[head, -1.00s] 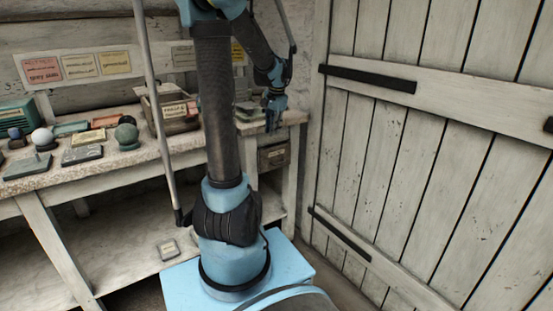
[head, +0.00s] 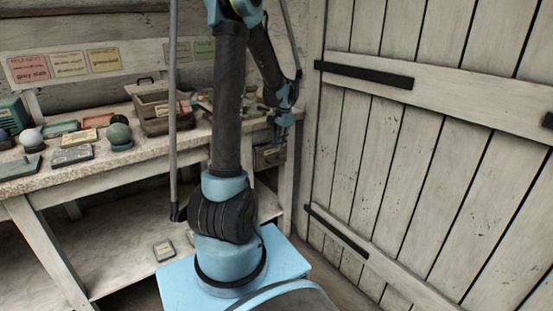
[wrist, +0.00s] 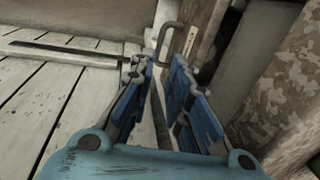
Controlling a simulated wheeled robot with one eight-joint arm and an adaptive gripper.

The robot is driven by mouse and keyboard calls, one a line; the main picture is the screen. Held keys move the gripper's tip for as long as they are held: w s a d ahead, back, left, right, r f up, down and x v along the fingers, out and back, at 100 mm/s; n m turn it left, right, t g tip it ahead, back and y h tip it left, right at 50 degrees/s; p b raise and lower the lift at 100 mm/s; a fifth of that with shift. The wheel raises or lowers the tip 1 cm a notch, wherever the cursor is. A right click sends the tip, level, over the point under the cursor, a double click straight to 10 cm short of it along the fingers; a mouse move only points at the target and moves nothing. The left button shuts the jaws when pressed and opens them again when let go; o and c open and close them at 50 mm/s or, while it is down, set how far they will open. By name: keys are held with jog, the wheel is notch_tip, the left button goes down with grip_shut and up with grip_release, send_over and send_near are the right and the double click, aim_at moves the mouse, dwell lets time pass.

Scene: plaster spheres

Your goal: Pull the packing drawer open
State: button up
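The packing drawer (head: 268,157) is a dark wooden box front under the right end of the workbench in the head view, partly hidden by my arm. In the wrist view, its dark metal handle (wrist: 162,42) and a narrow strip of its wooden front with a pale label (wrist: 190,40) show just beyond my fingertips. My gripper (wrist: 161,68) has blue-padded fingers with a gap between the tips, and I see nothing held in it. The tips are close to the handle; contact is unclear. In the head view my gripper (head: 280,135) hangs in front of the drawer.
The workbench (head: 100,167) holds plaster spheres (head: 119,135), flat slabs and a wooden box (head: 160,112). A plank door (head: 430,160) with black hinges stands close on the right. A small labelled slab (head: 163,250) lies on the lower shelf.

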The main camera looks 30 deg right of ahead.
aim_at(277, 161)
jog(key=f, duration=0.3)
jog(key=w+f, duration=0.1)
jog(key=f, duration=0.5)
jog(key=shift+w+a, duration=0.1)
jog(key=shift+w, duration=0.15)
grip_shut()
